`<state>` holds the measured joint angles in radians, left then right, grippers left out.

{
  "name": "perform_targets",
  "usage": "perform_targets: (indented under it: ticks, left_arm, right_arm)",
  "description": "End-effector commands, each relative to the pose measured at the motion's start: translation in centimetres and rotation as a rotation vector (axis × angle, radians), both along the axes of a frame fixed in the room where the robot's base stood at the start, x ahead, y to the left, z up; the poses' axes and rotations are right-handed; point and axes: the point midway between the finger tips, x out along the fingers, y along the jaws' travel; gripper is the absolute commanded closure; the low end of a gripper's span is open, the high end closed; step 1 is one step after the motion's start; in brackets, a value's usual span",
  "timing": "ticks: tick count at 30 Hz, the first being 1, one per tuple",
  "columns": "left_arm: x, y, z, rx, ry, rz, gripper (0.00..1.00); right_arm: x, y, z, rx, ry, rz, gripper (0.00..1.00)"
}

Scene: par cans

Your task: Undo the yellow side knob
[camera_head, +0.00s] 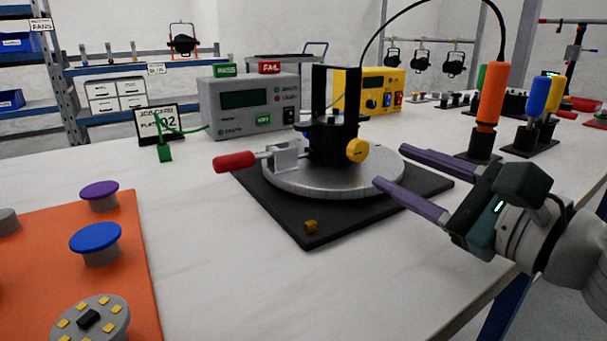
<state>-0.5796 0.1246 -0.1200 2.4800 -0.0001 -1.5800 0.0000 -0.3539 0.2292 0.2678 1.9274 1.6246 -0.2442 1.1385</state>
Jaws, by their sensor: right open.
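The yellow side knob (357,150) sits on the side of a black lamp can with an upright yoke (334,110). The can stands on a round grey turntable (295,184) on a black base plate (314,231). A clamp with a red handle (234,162) lies at the turntable's left side. My right gripper (388,167) comes in from the right with its two purple fingers spread apart. It is empty, and its fingertips are to the right of the knob, apart from it. My left gripper is not in view.
An orange mat (140,262) with blue and purple knobs is at the left. A grey tester (248,104) and a yellow power unit (368,92) stand behind. An orange-handled driver (491,97) stands upright in a holder behind my right gripper. The front middle of the table is clear.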

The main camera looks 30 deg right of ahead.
Motion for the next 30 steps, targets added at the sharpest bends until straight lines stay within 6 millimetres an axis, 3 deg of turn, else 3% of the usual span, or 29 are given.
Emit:
perform_targets:
  ticks: [3, 9, 30]
  left_arm:
    - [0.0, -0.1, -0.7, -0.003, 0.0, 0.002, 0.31]
    - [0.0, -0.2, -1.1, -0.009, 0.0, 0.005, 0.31]
    - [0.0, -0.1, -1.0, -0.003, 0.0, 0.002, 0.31]
  right_arm:
    - [-2.0, -0.1, -0.3, -0.001, 0.003, 0.0, 0.48]
    - [-3.5, -0.3, 0.0, -0.001, -0.001, -0.001, 0.48]
    - [-3.6, -0.3, 0.1, -0.002, -0.002, 0.0, 0.48]
